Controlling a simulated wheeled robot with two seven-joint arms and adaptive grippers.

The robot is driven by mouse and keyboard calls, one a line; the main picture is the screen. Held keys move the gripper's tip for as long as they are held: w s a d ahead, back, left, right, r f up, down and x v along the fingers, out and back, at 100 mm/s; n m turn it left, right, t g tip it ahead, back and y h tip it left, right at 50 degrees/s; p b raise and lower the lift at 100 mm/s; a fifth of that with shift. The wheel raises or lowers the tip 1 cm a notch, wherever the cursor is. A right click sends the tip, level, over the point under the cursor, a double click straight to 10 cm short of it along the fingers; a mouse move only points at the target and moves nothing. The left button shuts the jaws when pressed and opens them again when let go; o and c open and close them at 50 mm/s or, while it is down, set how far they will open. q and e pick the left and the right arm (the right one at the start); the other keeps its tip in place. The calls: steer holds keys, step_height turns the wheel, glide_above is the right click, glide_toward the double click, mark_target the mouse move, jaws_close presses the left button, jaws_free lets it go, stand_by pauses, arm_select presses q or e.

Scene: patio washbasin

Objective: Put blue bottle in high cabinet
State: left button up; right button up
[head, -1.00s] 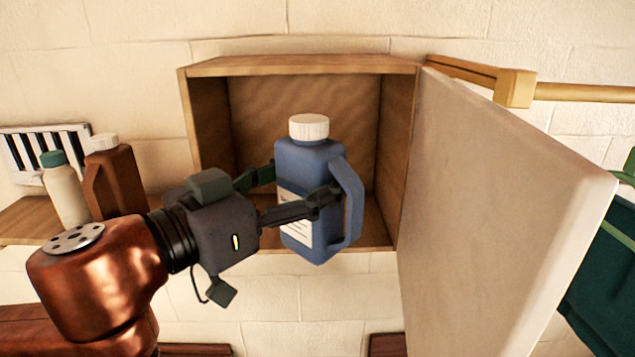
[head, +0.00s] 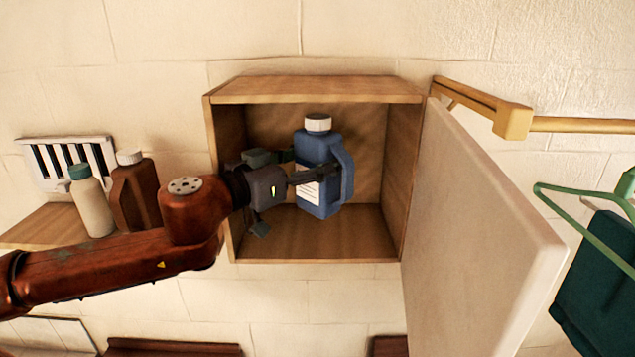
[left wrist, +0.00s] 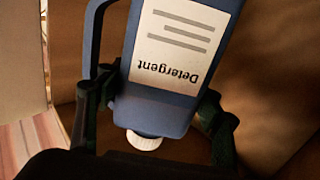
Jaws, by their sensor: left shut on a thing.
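The blue bottle (head: 316,150) has a white cap, a side handle and a white label. It is upright inside the open high cabinet (head: 310,88), above the cabinet floor as far as I can tell. My left gripper (head: 318,176) reaches in from the left and is shut on the bottle's body. In the left wrist view the bottle (left wrist: 160,98) appears upside down with a "Detergent" label, and the gripper's fingers (left wrist: 152,125) sit on both sides of it. My right gripper is not in view.
The cabinet door (head: 475,220) stands open on the right. A brown jug (head: 136,190) and a cream bottle (head: 92,203) with a green cap stand on a shelf (head: 42,226) at left. A wooden rail (head: 575,125) and a green hanger (head: 580,195) are at right.

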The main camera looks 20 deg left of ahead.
mark_target(317, 184)
arm_select(q)
steer(key=shift+w+a+r, duration=0.15)
steer(key=shift+w+a, duration=0.25)
steer(key=shift+w, duration=0.15)
step_height(317, 184, down, 2)
steer(key=shift+s+d+f, duration=0.1)
steer(key=shift+s+f, duration=0.05)
steer(key=shift+f, duration=0.1)
steer(key=shift+w+f, duration=0.2)
steer(key=shift+f, duration=0.35)
step_height(317, 184, down, 2)
steer(key=shift+s+f, duration=0.1)
steer(key=shift+f, duration=0.35)
steer(key=shift+w+f+p, duration=0.2)
steer(key=shift+p, duration=0.15)
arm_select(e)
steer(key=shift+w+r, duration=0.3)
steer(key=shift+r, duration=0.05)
